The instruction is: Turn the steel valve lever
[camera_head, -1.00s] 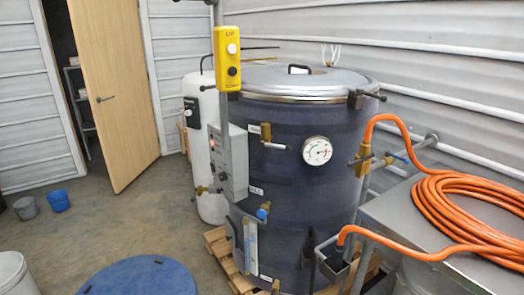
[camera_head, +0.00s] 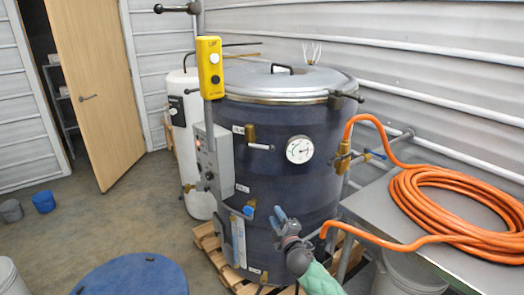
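A brass valve (camera_head: 250,134) sits on the upper front of the dark blue tank (camera_head: 300,190). A short steel lever (camera_head: 262,147) sticks out to the right from its lower end, roughly level. My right gripper (camera_head: 281,217) is low in front of the tank, below and slightly right of the lever and clear of it in the picture. It is small and dark, and I cannot tell whether its fingers are apart. My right arm's green sleeve (camera_head: 318,280) comes in from the bottom. My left gripper is not in view.
A round gauge (camera_head: 300,150) is right of the lever. A grey control box (camera_head: 211,160) and a yellow button box (camera_head: 210,67) are to its left. A blue-handled valve (camera_head: 249,209) is below. An orange hose (camera_head: 440,200) lies coiled on the steel table (camera_head: 360,203).

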